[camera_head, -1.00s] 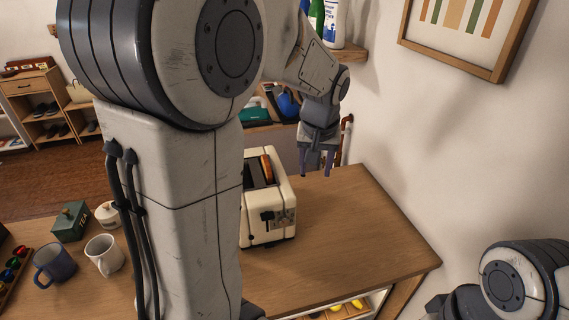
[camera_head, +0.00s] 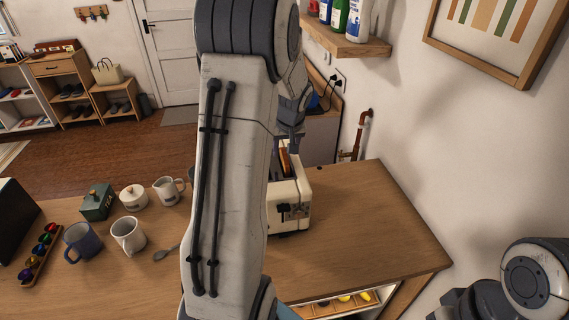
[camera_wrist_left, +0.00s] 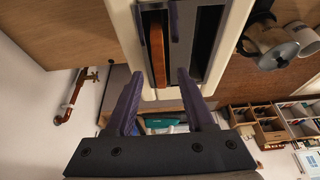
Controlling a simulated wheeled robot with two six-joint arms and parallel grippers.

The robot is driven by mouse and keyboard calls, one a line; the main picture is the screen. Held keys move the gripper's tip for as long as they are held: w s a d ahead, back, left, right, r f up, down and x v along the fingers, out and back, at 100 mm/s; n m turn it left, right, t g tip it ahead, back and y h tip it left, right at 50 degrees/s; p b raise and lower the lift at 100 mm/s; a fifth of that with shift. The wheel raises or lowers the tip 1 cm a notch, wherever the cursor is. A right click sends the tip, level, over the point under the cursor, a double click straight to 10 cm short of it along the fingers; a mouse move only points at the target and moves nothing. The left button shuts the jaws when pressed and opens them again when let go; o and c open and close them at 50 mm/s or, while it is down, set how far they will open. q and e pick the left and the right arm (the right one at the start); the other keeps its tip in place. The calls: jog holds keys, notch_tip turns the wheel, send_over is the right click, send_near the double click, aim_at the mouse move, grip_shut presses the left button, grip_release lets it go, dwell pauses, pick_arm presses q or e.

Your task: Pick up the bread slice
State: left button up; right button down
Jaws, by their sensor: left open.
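The bread slice (camera_head: 284,160) stands upright in a slot of the cream toaster (camera_head: 290,214), its top edge showing. In the left wrist view the brown slice (camera_wrist_left: 158,50) lies in one slot of the toaster (camera_wrist_left: 240,20); the other slot looks dark and empty. My left gripper (camera_head: 291,136) is above the toaster, partly hidden by my left arm. In the wrist view its two purple fingers (camera_wrist_left: 160,74) are open, roughly in line with the slice, with nothing gripped between them. My right gripper is not in view.
The wooden counter (camera_head: 370,225) is clear right of the toaster. A blue mug (camera_head: 82,243), white mug (camera_head: 128,236), spoon (camera_head: 167,252), green tea tin (camera_head: 97,202), lidded pot (camera_head: 133,198) and creamer (camera_head: 168,190) stand left. A bottle shelf (camera_head: 345,42) is on the wall.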

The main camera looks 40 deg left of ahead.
pick_arm(q)
jog(key=shift+x, duration=1.05)
grip_shut()
dwell(0.6)
